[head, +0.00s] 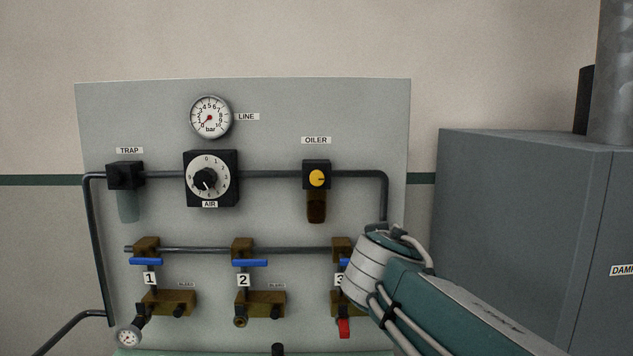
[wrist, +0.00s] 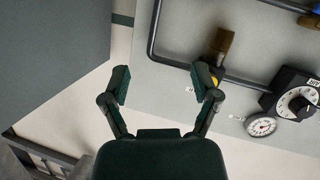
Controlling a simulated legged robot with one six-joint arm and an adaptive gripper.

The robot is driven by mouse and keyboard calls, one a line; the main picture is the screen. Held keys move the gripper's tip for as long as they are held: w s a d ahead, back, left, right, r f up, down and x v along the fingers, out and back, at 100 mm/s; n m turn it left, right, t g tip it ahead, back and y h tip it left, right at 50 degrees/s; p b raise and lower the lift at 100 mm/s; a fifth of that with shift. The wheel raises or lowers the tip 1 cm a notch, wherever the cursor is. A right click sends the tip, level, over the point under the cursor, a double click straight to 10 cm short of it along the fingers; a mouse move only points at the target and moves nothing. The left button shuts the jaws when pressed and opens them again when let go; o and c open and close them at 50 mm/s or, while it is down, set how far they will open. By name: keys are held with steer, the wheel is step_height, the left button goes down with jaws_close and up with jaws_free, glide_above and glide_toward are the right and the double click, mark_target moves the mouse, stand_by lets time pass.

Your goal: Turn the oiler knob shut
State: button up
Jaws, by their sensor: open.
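The oiler knob (head: 317,178) is a round yellow disc with a short dark mark toward its right side. It sits on the black oiler block (head: 316,163), under the OILER label and above an amber bowl (head: 316,207). My gripper (wrist: 161,79) is open and empty in the wrist view, its two fingers spread wide. That view shows the panel turned nearly upside down. The knob (wrist: 219,80) shows there as a sliver of yellow, mostly hidden behind the right finger. In the head view my arm is at lower right, and I cannot make out the fingers.
The panel (head: 270,105) also carries a line gauge (head: 210,117), an air dial (head: 208,179), a trap (head: 126,176) and a pipe (head: 270,174). Blue-handled valves (head: 249,263) run below; my arm partly covers valve 3. A grey cabinet (head: 520,220) stands at right.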

mark_target(317, 179)
steer(key=w+a+r+n+t+y, duration=0.35)
steer(key=w+a+r, duration=0.35)
steer(key=a, duration=0.3)
steer(key=shift+m, duration=0.45)
steer(key=w, duration=1.1)
jaws_close()
